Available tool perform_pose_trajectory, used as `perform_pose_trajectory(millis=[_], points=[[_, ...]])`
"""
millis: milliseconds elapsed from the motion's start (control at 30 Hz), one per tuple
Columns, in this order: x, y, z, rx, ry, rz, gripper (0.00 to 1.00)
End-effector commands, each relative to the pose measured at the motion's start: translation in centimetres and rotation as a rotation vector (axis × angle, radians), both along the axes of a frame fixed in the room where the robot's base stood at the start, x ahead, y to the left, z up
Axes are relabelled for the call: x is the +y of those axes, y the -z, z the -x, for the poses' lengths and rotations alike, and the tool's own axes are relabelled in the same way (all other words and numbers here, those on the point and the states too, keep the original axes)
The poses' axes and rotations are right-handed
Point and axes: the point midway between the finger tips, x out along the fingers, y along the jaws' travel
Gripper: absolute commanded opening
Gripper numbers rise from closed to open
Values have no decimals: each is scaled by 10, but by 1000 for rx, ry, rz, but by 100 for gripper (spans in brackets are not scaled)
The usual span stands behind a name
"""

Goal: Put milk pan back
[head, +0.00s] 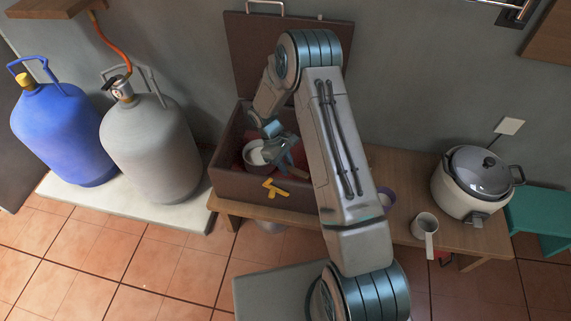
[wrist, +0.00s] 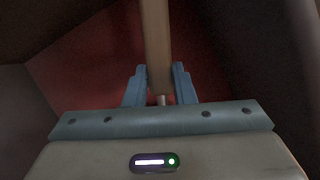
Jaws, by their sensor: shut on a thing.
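The milk pan (head: 254,153), a small round pan with a pale inside, is within the opening of the brown chest (head: 240,185) in the head view. My gripper (head: 283,152) reaches down into the chest from above, at the pan's right side. In the wrist view my gripper (wrist: 160,72) is shut on a straight light-brown handle (wrist: 156,35), which runs up between the blue fingers. The pan's bowl is not seen in that view. Whether the pan touches the chest floor cannot be told. The chest's lid (head: 255,60) stands open against the wall.
A yellow latch (head: 275,190) is on the chest front. On the wooden bench (head: 460,240) to the right are a white handled pot (head: 424,224), a rice cooker (head: 465,197) and a partly hidden purple cup (head: 388,197). Blue (head: 62,135) and grey (head: 150,145) gas cylinders stand left.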

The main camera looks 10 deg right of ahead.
Motion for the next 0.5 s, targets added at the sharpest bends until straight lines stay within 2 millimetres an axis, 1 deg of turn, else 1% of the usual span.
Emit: perform_pose_trajectory(millis=[500], points=[[0, 10, -1, -1, 0, 0, 0]])
